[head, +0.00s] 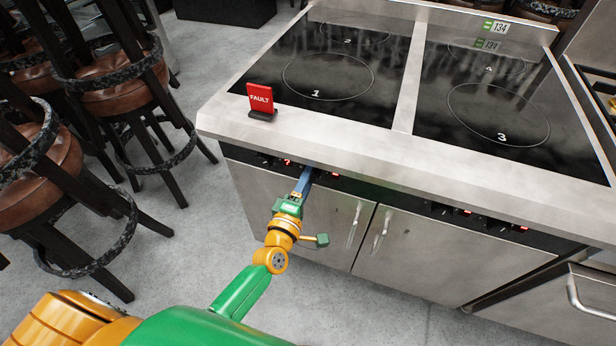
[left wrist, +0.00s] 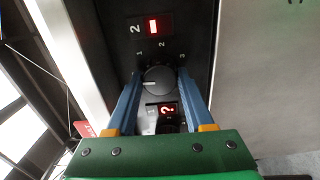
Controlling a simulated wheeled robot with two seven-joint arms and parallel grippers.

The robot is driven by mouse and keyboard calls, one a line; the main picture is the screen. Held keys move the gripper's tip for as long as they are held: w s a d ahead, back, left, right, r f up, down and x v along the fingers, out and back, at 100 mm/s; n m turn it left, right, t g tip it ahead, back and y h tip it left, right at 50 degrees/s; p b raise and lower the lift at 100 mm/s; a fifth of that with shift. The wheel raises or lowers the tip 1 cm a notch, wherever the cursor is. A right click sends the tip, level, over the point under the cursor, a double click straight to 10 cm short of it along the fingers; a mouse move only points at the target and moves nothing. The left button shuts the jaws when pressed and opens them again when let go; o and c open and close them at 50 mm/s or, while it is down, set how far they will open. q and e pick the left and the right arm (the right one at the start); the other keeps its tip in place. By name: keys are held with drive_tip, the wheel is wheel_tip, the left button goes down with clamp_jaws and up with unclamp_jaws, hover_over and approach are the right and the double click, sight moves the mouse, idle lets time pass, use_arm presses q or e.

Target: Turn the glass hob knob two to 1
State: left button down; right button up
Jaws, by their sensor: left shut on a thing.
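The glass hob (head: 404,130) has several ringed zones numbered on black glass. Its dark control strip (head: 440,208) runs under the steel front edge, with red displays. My left gripper (head: 306,174) reaches up to this strip. In the left wrist view, its blue fingers are on either side of a round grey knob (left wrist: 158,82) and shut on it. The knob's white mark points to the left of the picture. Printed 1, 2 and 3 arc around its upper side. A display marked 2 (left wrist: 153,24) with a red bar is above; one with a red question mark (left wrist: 167,109) is below.
A red FAULT sign (head: 260,97) stands on the hob's left front corner. Steel cupboard doors with handles (head: 379,230) are below the strip. Bar stools (head: 125,85) crowd the left; the floor between is clear.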

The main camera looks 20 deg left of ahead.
use_arm(q)
drive_tip(key=shift+m+p, duration=1)
drive_tip(key=shift+m, duration=3.7)
drive_tip(key=shift+c, duration=1.4)
unclamp_jaws()
drive_tip(key=shift+w+d, duration=0.1)
